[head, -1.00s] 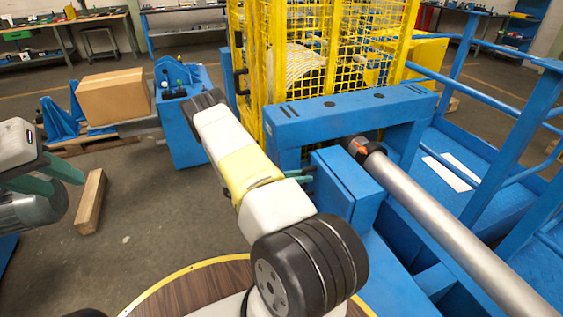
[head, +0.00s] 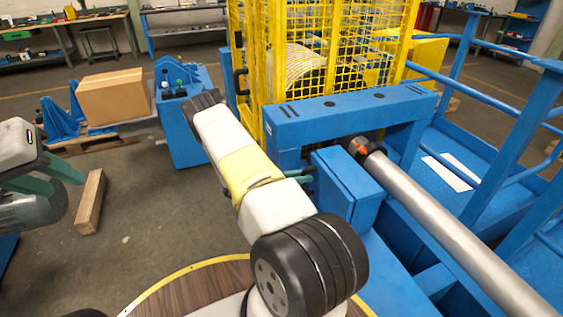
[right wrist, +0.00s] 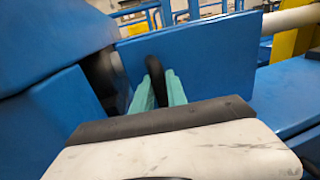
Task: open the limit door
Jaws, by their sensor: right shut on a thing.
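The limit door appears to be the blue panel (right wrist: 195,65) in the right wrist view, standing upright on a blue box (head: 347,183) that shows in the head view. A black handle (right wrist: 155,75) curves out from the panel. My right gripper (right wrist: 160,88) has its green fingers shut on this handle; its fingertips also show in the head view (head: 303,174), beside the box's left side. The handle itself is hidden in the head view. My left gripper (head: 62,168) is at the far left, away from the box; its finger gap is unclear.
A yellow mesh cage (head: 320,70) stands behind a blue frame (head: 350,113). A metal shaft (head: 440,225) runs to the right of the box. Blue railings (head: 510,130) stand further right. A cardboard box (head: 113,97) and a wooden beam (head: 91,201) are on the left.

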